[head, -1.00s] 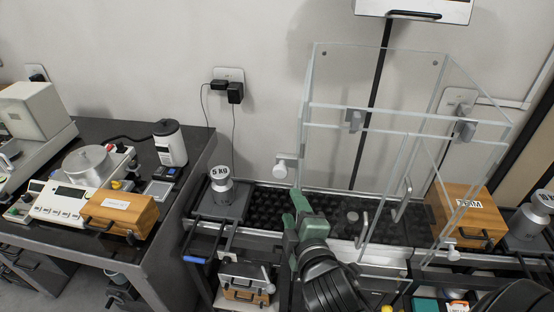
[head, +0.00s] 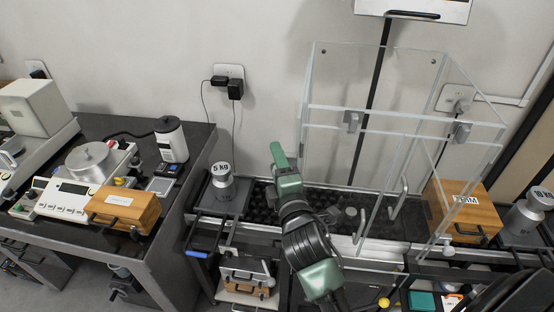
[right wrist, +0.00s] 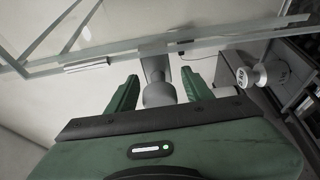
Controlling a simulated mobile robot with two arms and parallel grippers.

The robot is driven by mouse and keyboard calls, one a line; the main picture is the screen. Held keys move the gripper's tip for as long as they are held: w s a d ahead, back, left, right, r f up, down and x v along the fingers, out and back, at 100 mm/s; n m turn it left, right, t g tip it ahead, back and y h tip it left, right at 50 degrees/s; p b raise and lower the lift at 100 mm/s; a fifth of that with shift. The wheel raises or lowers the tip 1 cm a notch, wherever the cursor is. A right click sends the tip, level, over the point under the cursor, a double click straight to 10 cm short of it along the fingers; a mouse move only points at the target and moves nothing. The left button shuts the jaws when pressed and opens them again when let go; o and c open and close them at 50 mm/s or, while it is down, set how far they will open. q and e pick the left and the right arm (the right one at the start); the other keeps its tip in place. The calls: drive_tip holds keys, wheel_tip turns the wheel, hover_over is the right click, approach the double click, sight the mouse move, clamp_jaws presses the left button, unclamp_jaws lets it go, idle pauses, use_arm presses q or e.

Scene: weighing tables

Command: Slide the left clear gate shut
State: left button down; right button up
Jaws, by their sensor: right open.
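The clear box (head: 375,122) stands on the bench, and its left clear gate (head: 305,125) shows nearly edge-on in the head view. I cannot tell how far the gate is open. My right gripper (head: 279,158) is at the box's left side, fingers raised, and hides the gate's pale knob in the head view. In the right wrist view a grey knob (right wrist: 158,90) sits between the two green fingers of that gripper (right wrist: 160,78), which are open with a gap on both sides. My left gripper is out of view.
A 5 kg weight (head: 222,180) stands left of my right gripper. A wooden box (head: 465,210) and a 10 kg weight (head: 530,212) stand to the right. A left table (head: 195,150) carries a scale and a wooden case. Wall sockets (head: 230,75) with cables are behind.

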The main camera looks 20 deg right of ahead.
clamp_jaws()
idle(1.4)
